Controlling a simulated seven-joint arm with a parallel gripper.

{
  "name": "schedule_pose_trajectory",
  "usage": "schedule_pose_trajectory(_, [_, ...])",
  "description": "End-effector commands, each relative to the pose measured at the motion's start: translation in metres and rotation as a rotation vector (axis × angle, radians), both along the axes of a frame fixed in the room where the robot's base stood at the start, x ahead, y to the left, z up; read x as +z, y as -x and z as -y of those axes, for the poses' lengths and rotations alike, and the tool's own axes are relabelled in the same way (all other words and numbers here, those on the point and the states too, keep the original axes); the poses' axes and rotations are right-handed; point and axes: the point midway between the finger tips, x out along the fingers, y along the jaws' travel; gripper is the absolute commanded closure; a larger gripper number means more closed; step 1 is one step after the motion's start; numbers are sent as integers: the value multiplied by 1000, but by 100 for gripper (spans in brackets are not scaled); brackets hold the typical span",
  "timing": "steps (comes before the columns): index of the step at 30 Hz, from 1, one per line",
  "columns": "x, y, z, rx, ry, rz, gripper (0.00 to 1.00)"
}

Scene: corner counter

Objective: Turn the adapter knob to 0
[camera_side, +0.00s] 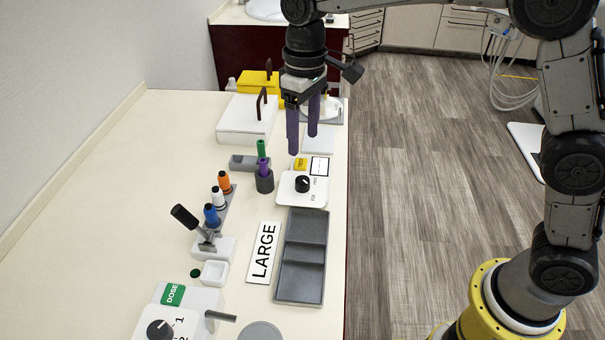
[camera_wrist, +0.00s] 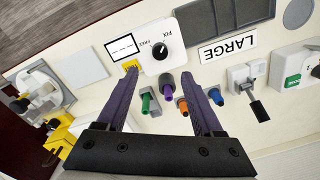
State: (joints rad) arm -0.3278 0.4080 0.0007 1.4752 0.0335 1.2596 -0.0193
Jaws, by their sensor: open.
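One black knob (camera_side: 302,184) is on a white plate (camera_side: 288,198) near the counter's right edge, with FIX and FREE marks. This knob also shows in the wrist view (camera_wrist: 160,53). A second black knob (camera_side: 160,330) is on the white DOSE box (camera_side: 200,298) at the front, near the figures 1 and 2. I see no adapter label or 0 mark, so I cannot tell which knob is the adapter knob. My gripper (camera_side: 303,143) hangs open and empty above the FIX/FREE plate, its purple fingers apart and pointing down. The fingers also show in the wrist view (camera_wrist: 164,76).
A purple-capped tube stands in a dark holder (camera_side: 264,184) left of the plate. A green tube (camera_side: 261,149), a lever (camera_side: 185,217), a LARGE sign (camera_side: 264,252) and a grey tray (camera_side: 313,228) stand nearby. The left of the counter is clear.

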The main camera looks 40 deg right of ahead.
Motion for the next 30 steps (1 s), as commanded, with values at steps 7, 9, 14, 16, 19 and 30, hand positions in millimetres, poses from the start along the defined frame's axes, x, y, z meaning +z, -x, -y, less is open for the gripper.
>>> schedule_pose_trajectory(7, [-51,2,-1,0,1,-4,32])
schedule_pose_trajectory(9, [-64,2,-2,0,1,-4,32])
schedule_pose_trajectory(14, [-88,2,-2,0,1,-2,32])
schedule_pose_trajectory(16, [-96,1,-3,0,1,-2,32])
schedule_pose_trajectory(19, [-103,1,-3,0,0,-1,32])
schedule_pose_trajectory(30, [-106,1,-3,0,0,1,33])
